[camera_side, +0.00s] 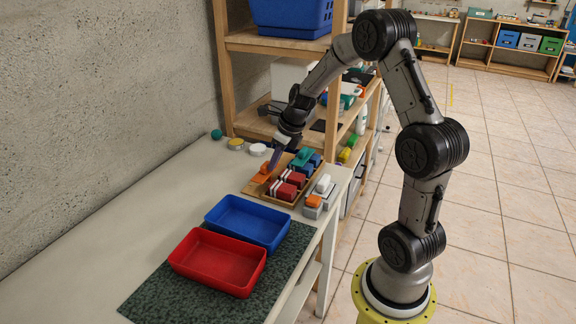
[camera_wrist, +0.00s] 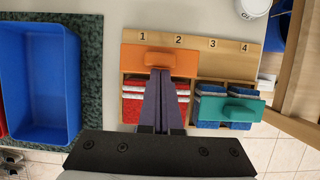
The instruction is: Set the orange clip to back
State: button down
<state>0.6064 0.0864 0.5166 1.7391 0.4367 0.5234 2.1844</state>
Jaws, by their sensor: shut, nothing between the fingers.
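The orange clip (camera_wrist: 160,60) is a flat orange piece with a raised bar. It lies across columns 1 and 2 of a wooden tray (camera_wrist: 215,48), close under the printed numbers. In the side view the clip (camera_side: 262,172) is at the tray's left end, with red and white blocks beside it. My gripper (camera_wrist: 160,72) has its purple fingers shut and empty, tips at the clip's raised bar; I cannot tell whether they touch. In the side view my gripper (camera_side: 273,164) points down at the clip. The teal clip (camera_wrist: 230,107) lies over blue blocks in columns 3 and 4, farther from the numbers.
A blue bin (camera_side: 248,221) and a red bin (camera_side: 217,262) stand on a dark green mat beside the tray. Small grey and orange blocks (camera_side: 313,201) sit near the table's right edge. A wooden shelf (camera_side: 268,42) rises behind. The table's left side is clear.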

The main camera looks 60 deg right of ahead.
jog(key=shift+w, duration=0.35)
jog(key=shift+s, duration=0.1)
jog(key=s, duration=0.3)
jog(key=shift+s, duration=0.3)
jog(key=v, duration=1)
jog(key=shift+s, duration=0.2)
